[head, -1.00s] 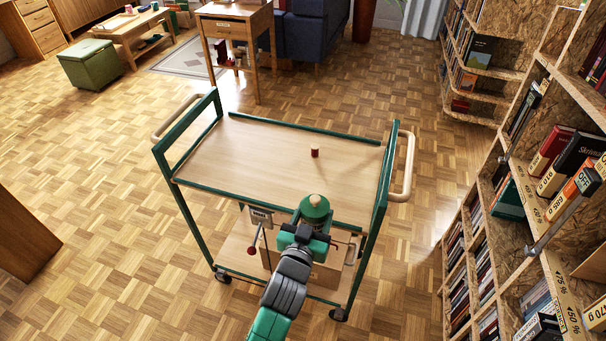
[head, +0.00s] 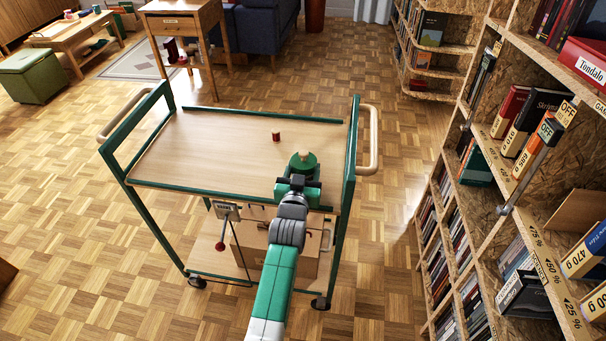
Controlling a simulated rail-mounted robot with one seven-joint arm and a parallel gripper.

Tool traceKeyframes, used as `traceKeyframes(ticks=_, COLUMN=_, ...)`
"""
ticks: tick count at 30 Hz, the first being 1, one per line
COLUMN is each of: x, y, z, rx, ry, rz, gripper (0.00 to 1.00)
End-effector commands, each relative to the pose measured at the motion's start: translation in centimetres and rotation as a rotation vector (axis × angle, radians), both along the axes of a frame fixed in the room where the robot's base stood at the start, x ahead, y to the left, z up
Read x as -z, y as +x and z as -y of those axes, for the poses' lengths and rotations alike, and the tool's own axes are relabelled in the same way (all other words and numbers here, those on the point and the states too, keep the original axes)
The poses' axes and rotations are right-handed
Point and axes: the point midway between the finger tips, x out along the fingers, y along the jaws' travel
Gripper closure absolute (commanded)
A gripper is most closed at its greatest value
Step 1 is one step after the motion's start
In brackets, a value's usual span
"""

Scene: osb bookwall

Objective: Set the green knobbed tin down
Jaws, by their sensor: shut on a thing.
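The green knobbed tin (head: 303,158) is in my gripper (head: 299,174) at the right front part of the trolley's wooden top (head: 215,150). Its round green top and small knob show. My gripper is shut on it, and the fingers and wrist hide its lower side. I cannot tell whether the tin touches the trolley top or hangs just above it.
A small dark red spool-like thing (head: 276,136) stands on the trolley top, just behind and left of the tin. The top's left half is clear. Green end frames (head: 349,150) rise at both sides. A bookshelf (head: 510,190) stands on the right.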

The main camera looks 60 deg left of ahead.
Motion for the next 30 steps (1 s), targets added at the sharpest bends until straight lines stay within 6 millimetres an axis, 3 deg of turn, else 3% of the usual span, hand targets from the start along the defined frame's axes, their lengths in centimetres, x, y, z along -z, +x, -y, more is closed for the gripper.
traceKeyframes(ticks=9, x=0.2, y=0.0, z=0.0, rx=0.000, ry=0.003, rz=0.002, gripper=0.76)
traceKeyframes(ticks=10, x=0.2, y=0.0, z=0.0, rx=0.000, ry=0.002, rz=0.001, gripper=0.41)
traceKeyframes(ticks=13, x=0.2, y=0.0, z=0.0, rx=0.000, ry=0.002, rz=0.001, gripper=0.23)
traceKeyframes(ticks=23, x=-0.5, y=0.0, z=0.1, rx=0.000, ry=0.002, rz=0.001, gripper=0.23)
traceKeyframes(ticks=30, x=-0.8, y=-3.2, z=4.9, rx=0.006, ry=0.001, rz=-0.003, gripper=0.23)
